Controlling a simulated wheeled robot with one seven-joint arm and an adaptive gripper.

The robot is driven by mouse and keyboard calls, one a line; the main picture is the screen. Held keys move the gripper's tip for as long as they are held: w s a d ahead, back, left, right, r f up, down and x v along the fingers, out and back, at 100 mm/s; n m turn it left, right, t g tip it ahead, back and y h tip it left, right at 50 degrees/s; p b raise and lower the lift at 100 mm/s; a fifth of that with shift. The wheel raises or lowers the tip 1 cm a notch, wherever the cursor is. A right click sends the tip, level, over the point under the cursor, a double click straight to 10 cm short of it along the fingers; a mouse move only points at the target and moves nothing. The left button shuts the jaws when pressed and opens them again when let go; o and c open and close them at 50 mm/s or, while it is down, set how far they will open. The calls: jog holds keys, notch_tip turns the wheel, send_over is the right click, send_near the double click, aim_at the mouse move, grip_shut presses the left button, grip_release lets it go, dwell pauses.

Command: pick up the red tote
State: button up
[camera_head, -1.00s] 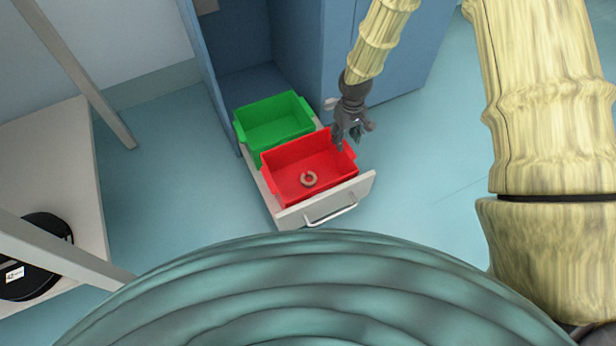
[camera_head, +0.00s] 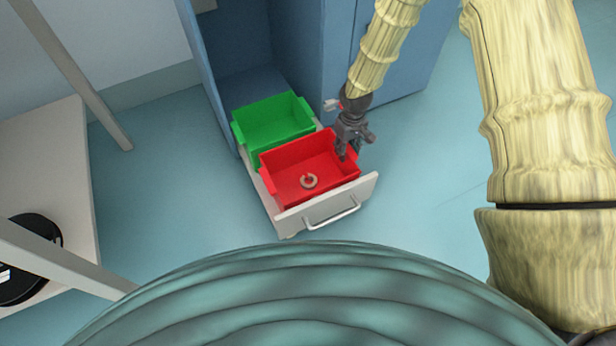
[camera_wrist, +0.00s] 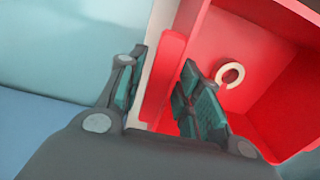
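The red tote (camera_head: 289,185) sits in the front part of an open drawer, with a small beige ring (camera_head: 309,181) on its floor. My gripper (camera_head: 347,153) is at the tote's right side, pointing down. In the wrist view my gripper (camera_wrist: 158,95) is open, with its two fingers apart. There the red tote's side wall and handle lip (camera_wrist: 168,70) lie between the fingers, one finger inside the tote and one outside. The ring (camera_wrist: 231,75) shows beyond the inner finger. I cannot tell whether either finger touches the wall.
A green tote (camera_head: 272,122) sits behind the red one in the same drawer (camera_head: 327,205), which has a metal handle at its front. A blue cabinet (camera_head: 338,60) stands behind. A pale table (camera_head: 45,165) with a black round object is at the left. Floor right of the drawer is clear.

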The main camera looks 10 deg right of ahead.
grip_shut()
